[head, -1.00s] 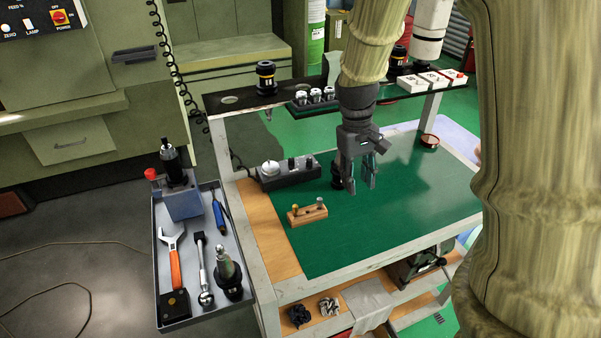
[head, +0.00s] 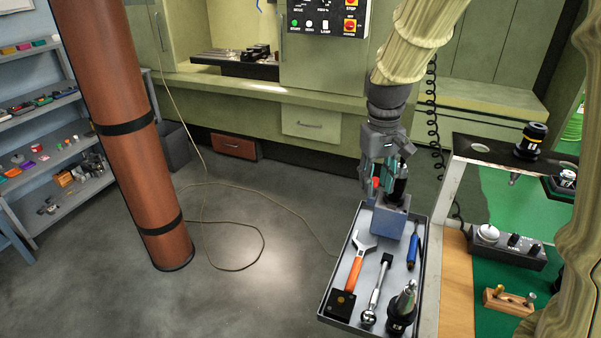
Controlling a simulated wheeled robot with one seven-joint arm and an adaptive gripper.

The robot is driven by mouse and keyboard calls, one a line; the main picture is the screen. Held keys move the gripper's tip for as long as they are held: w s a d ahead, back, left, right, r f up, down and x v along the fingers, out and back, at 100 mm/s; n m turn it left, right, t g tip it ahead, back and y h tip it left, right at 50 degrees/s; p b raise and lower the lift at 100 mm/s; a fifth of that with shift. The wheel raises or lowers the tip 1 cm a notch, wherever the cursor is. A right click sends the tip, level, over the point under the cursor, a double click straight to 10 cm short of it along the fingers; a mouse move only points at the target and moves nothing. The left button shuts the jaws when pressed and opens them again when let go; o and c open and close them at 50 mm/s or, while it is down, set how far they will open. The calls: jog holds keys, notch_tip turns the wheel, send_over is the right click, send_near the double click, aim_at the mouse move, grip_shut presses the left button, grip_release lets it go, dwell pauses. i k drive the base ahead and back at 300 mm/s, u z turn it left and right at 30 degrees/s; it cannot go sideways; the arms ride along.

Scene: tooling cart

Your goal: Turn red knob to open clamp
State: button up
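The clamp (head: 389,218) is a blue block at the far end of the grey side tray, with a dark tool holder (head: 400,188) standing upright in it. Its small red knob (head: 376,184) is on the left side of the block and is partly hidden. My gripper (head: 376,178) points down just above and in front of the clamp, as seen from the head. Its fingers look apart, with the red knob showing between or just behind the tips. I cannot tell whether they touch it.
The tray (head: 337,292) also holds an orange-handled wrench (head: 356,264), a ratchet (head: 376,289), a blue screwdriver (head: 413,245) and another tool holder (head: 402,306). The cart's green mat (head: 485,273) lies right. A brown column (head: 128,130) stands left; open floor lies between.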

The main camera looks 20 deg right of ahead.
aim_at(377, 183)
jog(key=u, duration=0.7)
jog(key=i, duration=1.35)
jog(key=z, duration=1.6)
